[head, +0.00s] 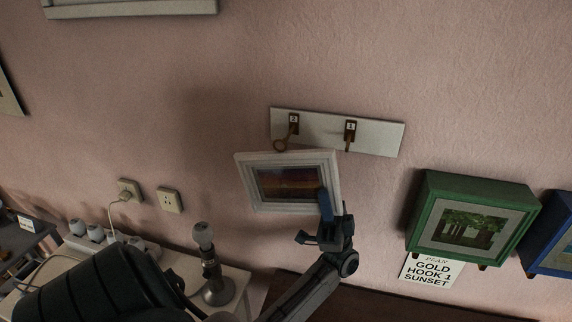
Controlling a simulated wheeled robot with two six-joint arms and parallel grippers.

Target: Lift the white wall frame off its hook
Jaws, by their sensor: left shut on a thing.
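The white wall frame (244,178) holds a dark sunset-like picture and is below the hook rail (378,138), slightly tilted. The rail carries two small dark hooks, a left hook (293,124) and a right hook (350,131). A bronze ring-like end shows under the left hook, close to the frame's top edge. I cannot tell whether the frame still touches a hook. My left gripper (328,214) is shut on the white wall frame at its lower right side, with a blue finger across the front. My right gripper is not in view.
A green frame (427,215) with a tree picture hangs at right, beside a blue frame (562,240). A sign (431,270) reads "PLAN GOLD HOOK 1 SUNSET". Wall outlets (170,200) are left.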

